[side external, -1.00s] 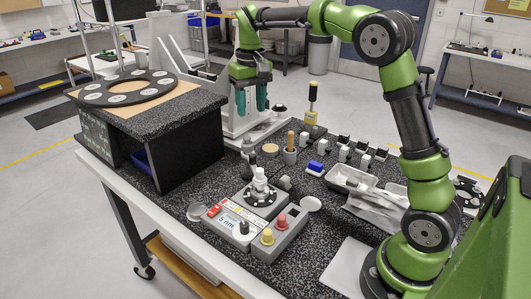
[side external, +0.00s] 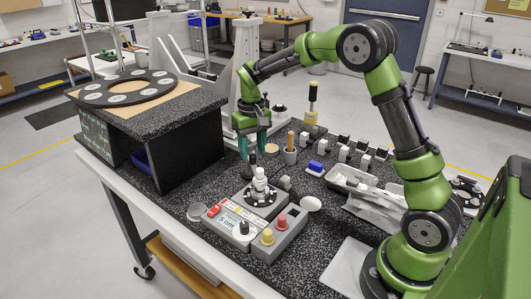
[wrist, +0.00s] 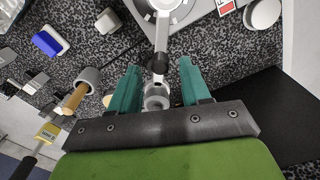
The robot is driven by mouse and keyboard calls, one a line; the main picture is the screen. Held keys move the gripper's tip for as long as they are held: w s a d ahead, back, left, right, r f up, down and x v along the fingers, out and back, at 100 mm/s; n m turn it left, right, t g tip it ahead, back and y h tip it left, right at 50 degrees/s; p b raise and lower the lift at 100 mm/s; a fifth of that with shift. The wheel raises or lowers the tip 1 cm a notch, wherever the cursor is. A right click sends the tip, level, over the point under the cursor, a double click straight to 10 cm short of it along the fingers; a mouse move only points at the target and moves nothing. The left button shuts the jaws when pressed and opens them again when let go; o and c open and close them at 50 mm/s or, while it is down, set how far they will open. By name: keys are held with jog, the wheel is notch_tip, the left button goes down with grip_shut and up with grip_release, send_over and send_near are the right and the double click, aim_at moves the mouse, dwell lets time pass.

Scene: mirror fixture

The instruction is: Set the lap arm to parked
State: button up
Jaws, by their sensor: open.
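The polishing unit (side external: 232,222) has a round dark plate (side external: 262,196) with a white stacked post on it. In the wrist view, what looks like the lap arm (wrist: 162,38) runs from the round grey part down to a black knob (wrist: 158,64) and a pale round end (wrist: 156,96). My gripper (side external: 254,153) points down behind the post, above the bench. Its teal fingers are apart in the wrist view (wrist: 158,68), one on each side of the arm's end. Contact or the height between them cannot be told.
A wooden-handled tool in a grey holder (wrist: 76,98) stands close left of my fingers in the wrist view. A blue block (side external: 315,166), several small black-and-white parts and a metal tray (side external: 350,190) lie right. The black raised stand (side external: 190,150) is left.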

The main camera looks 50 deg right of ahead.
aim_at(254, 164)
jog(key=shift+f, duration=1.15)
grip_shut()
